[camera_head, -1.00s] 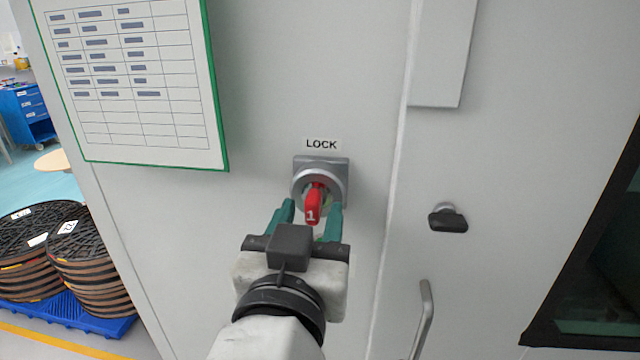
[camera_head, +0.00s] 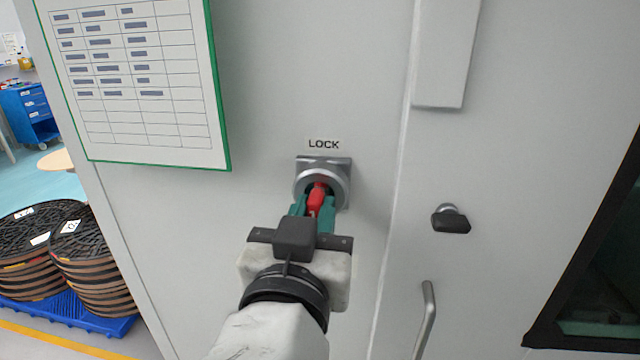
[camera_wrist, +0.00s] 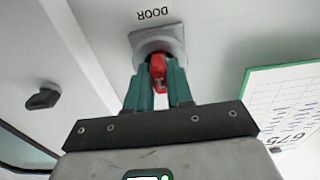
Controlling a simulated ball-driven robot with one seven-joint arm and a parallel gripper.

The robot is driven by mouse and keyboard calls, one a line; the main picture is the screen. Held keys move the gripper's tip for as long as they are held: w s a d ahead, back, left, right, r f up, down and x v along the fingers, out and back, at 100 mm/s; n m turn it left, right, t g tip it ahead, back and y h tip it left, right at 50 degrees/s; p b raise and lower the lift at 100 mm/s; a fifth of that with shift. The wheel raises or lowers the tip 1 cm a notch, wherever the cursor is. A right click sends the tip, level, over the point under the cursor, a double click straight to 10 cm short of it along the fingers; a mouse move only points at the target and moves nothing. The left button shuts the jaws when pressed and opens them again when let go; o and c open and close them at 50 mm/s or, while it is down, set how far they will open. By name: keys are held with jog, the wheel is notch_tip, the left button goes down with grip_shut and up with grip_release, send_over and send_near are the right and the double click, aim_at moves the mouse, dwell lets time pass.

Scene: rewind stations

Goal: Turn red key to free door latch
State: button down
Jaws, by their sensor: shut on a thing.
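The red key (camera_head: 316,197) sits in a round metal lock on a square grey plate (camera_head: 338,163), under a "LOCK" label on the cabinet front. My gripper (camera_head: 314,207) has its teal fingers shut on the red key, one on each side. In the wrist view the key (camera_wrist: 157,70) shows between the fingertips of my gripper (camera_wrist: 157,80), in front of the lock plate (camera_wrist: 172,33), with a "DOOR" label upside down beyond it. The fingers hide part of the key and the lower lock.
A black knob (camera_head: 451,219) and a grey bar handle (camera_head: 426,318) are on the panel to the right, past a vertical seam. A green-framed chart (camera_head: 150,130) hangs at upper left. Stacked reels (camera_head: 95,270) stand on a blue pallet (camera_head: 100,325) at left.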

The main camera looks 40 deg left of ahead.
jog(key=shift+f+m+b, duration=0.1)
jog(key=shift+m+b, duration=0.3)
jog(key=shift+b, duration=0.05)
